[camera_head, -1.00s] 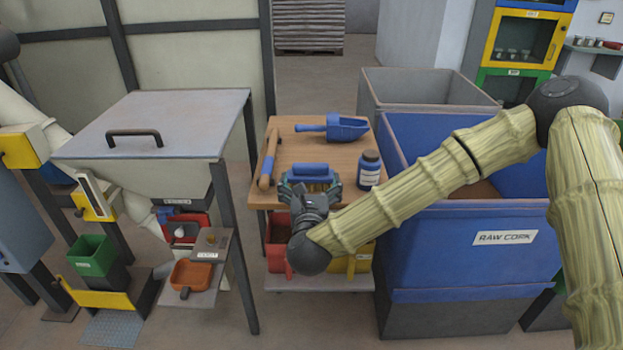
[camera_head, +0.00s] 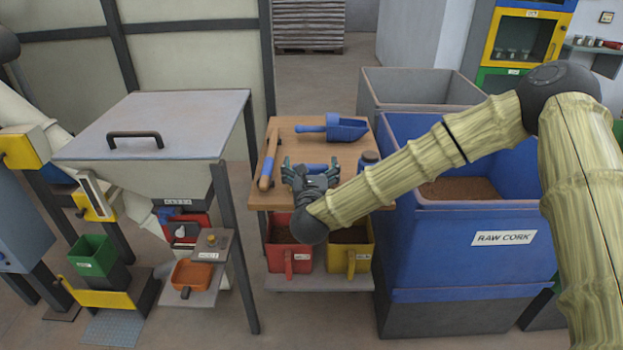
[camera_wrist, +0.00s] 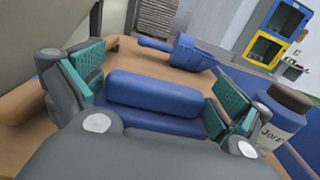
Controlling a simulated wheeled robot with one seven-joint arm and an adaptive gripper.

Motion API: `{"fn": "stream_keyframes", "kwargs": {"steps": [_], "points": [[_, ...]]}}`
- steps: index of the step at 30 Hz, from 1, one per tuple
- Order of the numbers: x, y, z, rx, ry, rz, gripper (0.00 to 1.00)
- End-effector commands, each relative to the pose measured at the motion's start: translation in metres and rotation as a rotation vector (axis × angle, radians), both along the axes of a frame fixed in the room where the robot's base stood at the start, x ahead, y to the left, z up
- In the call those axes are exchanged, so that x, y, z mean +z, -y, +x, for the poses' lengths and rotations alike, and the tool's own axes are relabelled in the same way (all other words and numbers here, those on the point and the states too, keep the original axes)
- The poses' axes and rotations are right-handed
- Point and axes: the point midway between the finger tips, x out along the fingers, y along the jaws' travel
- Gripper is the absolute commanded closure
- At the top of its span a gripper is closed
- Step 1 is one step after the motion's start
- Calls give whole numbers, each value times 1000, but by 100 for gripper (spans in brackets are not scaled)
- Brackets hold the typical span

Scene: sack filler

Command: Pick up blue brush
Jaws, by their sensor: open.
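The blue brush (camera_wrist: 155,97) lies on the small wooden table and has a rounded blue grip on top. In the wrist view it sits between the two green-padded fingers of my gripper (camera_wrist: 155,100), which are spread open on either side of it. In the head view my gripper (camera_head: 311,170) is over the table's front part and covers most of the brush. Only a strip of blue brush (camera_head: 314,167) shows between the fingers there. I cannot tell whether a finger touches the brush.
A blue scoop (camera_head: 345,129) lies behind on the table (camera_head: 305,148). A wooden-handled tool (camera_head: 268,160) lies at left, a blue labelled jar (camera_wrist: 280,115) close at right. The blue raw cork bin (camera_head: 470,270) stands right. Red (camera_head: 289,262) and yellow (camera_head: 349,261) bins are below.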

Motion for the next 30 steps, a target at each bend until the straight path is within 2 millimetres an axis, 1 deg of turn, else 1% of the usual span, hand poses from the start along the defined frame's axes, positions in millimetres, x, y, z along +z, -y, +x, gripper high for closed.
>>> {"fn": "stream_keyframes", "kwargs": {"steps": [2, 3, 5, 9, 10, 17, 20, 23, 27, 30], "points": [[0, 0, 0, 0, 0, 0, 0], [0, 0, 0, 0, 0, 0, 7], [0, 0, 0, 0, 0, 0, 18], [0, 0, 0, 0, 0, 0, 44], [0, 0, 0, 0, 0, 0, 46], [1, 0, 0, 0, 0, 0, 46], [5, 0, 0, -1, 1, 1, 46], [14, 1, 0, -1, 1, 1, 46], [36, 0, 0, 0, 2, 3, 46], [35, -14, -17, 5, -3, 1, 46]]}}
